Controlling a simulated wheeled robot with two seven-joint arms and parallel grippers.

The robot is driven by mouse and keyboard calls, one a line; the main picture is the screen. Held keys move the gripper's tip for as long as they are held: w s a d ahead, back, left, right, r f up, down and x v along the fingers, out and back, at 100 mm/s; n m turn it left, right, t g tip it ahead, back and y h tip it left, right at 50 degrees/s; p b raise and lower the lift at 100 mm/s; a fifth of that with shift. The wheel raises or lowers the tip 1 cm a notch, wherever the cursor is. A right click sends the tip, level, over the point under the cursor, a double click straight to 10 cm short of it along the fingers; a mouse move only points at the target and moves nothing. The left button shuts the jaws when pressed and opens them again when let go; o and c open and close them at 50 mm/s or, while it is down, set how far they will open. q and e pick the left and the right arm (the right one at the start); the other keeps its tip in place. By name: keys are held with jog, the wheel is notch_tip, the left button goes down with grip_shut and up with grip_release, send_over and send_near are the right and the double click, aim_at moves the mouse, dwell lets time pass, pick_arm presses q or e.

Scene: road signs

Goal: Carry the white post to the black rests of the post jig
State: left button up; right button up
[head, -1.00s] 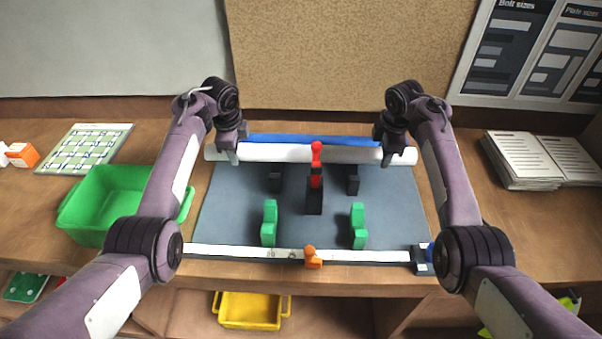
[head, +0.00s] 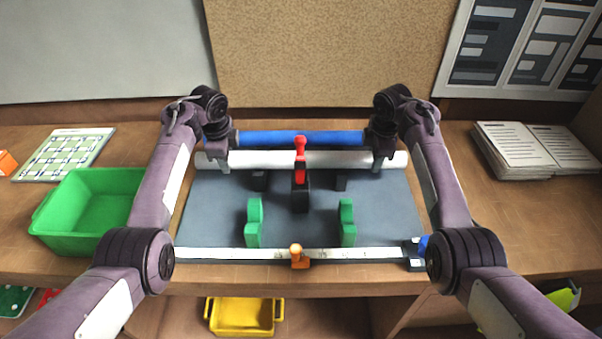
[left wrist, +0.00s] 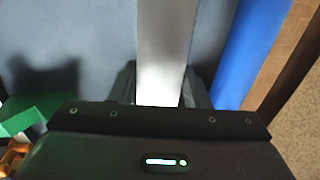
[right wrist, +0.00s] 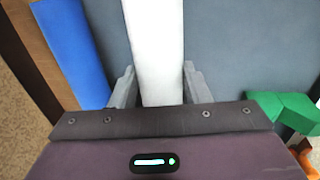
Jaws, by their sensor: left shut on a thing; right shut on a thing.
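The white post (head: 265,159) lies level across the back of the jig in the head view. My left gripper (head: 222,165) is shut on it near its left end, my right gripper (head: 382,165) near its right end. The post also shows between the fingers in the left wrist view (left wrist: 165,45) and right wrist view (right wrist: 155,50). The left black rest (head: 260,181) and right black rest (head: 341,181) show just below the post in the picture; I cannot tell whether it touches them. The red clamp (head: 300,147) between them overlaps the post's middle.
A blue post (head: 290,138) lies behind the white one. Green rests (head: 254,224) (head: 347,224), an orange stop (head: 298,257) and a white scale strip (head: 220,254) are at the jig's front. A green bin (head: 60,205) stands left, an open booklet (head: 535,150) right.

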pick_arm(q)
jog(key=shift+f, duration=0.45)
pick_arm(e)
jog(key=shift+a+f, duration=0.25)
jog(key=shift+f, duration=0.2)
pick_arm(q)
jog(key=o, duration=1)
jog(key=shift+a, duration=0.15)
pick_arm(e)
jog(key=o, duration=1)
jog(key=shift+a, duration=0.1)
pick_arm(q)
jog(key=o, duration=0.4)
pick_arm(e)
jog(key=o, duration=0.4)
pick_arm(q)
jog(key=shift+s+r, duration=0.1)
pick_arm(e)
jog(key=shift+d, duration=0.25)
